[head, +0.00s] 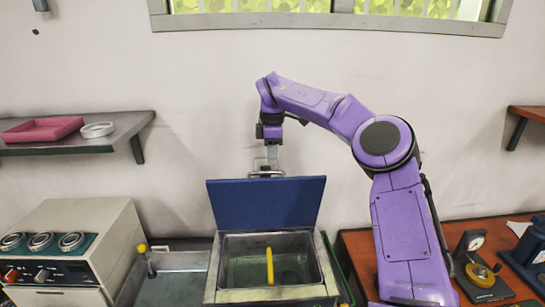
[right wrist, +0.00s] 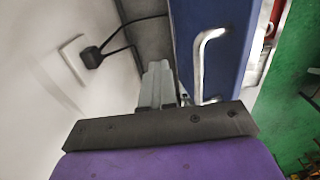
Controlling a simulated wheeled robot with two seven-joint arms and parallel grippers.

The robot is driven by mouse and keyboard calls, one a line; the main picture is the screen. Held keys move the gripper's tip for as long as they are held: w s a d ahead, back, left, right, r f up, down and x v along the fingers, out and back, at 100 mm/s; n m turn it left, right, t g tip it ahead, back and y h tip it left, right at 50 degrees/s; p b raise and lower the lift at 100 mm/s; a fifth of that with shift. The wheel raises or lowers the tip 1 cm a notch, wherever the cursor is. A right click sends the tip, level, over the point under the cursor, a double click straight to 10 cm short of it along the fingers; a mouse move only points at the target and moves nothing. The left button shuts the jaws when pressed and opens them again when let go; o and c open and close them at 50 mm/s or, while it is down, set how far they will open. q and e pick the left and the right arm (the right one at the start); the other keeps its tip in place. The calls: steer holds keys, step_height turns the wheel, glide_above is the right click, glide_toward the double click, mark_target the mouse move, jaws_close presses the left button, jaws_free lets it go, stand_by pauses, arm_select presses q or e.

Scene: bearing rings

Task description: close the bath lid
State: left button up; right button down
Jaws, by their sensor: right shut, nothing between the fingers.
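The bath (head: 213,285) is a metal tank at the lower middle of the head view. Its blue lid (head: 265,203) stands open and upright at the back. A metal handle (head: 266,174) shows at the lid's top edge. My right gripper (head: 272,163) is shut and empty at the handle, just above the lid's top edge. In the right wrist view its fingers (right wrist: 158,75) point along the blue lid (right wrist: 232,40), left of the silver handle (right wrist: 203,60). Whether they touch the lid is unclear. My left gripper is not in view.
A yellow handle (head: 270,266) stands up inside the bath. A shelf (head: 125,125) holds a pink tray (head: 42,130) and a metal ring (head: 97,130). The wall is close behind the lid. A black plug (right wrist: 92,57) with cable is on it.

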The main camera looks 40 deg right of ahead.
steer(key=shift+w+d+f, duration=0.1)
steer(key=shift+w+f, duration=0.3)
steer(key=shift+w, duration=0.3)
steer(key=c, duration=1.6)
jaws_free()
steer(key=shift+s+r, duration=0.1)
steer(key=shift+s, duration=0.1)
steer(key=o, duration=0.4)
steer(key=shift+o, duration=0.2)
steer(key=shift+w, duration=0.1)
step_height(320, 180, up, 10)
steer(key=shift+r+p, duration=0.2)
steer(key=shift+p, duration=0.25)
